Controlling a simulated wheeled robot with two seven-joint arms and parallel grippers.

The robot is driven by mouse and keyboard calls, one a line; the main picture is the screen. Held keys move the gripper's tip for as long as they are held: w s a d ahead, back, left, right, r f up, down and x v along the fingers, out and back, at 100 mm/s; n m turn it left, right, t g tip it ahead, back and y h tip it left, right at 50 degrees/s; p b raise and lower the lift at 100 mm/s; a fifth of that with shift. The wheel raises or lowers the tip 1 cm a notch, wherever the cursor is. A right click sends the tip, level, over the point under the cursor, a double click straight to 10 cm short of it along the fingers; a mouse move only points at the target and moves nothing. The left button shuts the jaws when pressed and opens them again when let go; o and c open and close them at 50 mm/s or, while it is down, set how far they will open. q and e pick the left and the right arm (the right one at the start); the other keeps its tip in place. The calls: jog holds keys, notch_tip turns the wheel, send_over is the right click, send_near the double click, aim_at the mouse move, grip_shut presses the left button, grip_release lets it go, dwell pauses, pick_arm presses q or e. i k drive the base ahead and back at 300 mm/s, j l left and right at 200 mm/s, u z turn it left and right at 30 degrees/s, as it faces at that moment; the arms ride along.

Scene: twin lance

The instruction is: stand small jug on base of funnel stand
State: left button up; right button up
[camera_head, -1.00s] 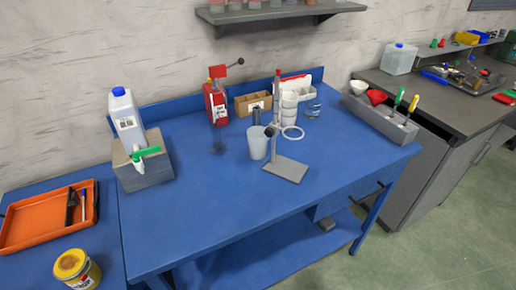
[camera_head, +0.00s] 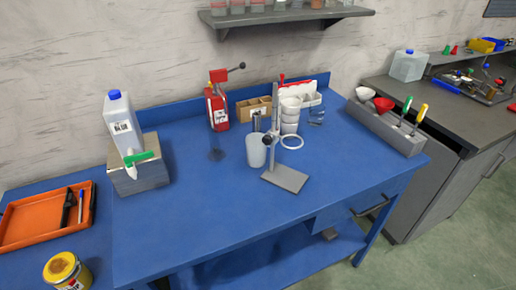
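The small jug, a pale translucent cup (camera_head: 256,152), stands upright on the blue table, just left of the funnel stand. Neither of my grippers is in view.
Behind the stand are stacked white cups (camera_head: 290,115), a clear glass (camera_head: 317,116) and a cardboard box (camera_head: 252,107). A red device (camera_head: 217,107) stands at the back. A jerrycan (camera_head: 123,124) sits on a block at left. The table's front is clear.

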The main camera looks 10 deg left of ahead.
aim_at(285, 182)
jog(key=i+l+u, duration=0.35)
jog(key=l, duration=0.35)
jog(key=i+l+u, duration=0.15)
jog(key=l+u, duration=0.15)
jog(key=l, duration=0.4)
jog(key=i+l+u, duration=0.1)
jog(key=l+u, duration=0.25)
jog(key=l, duration=0.4)
jog(key=l+u, duration=0.3)
jog(key=l, duration=0.5)
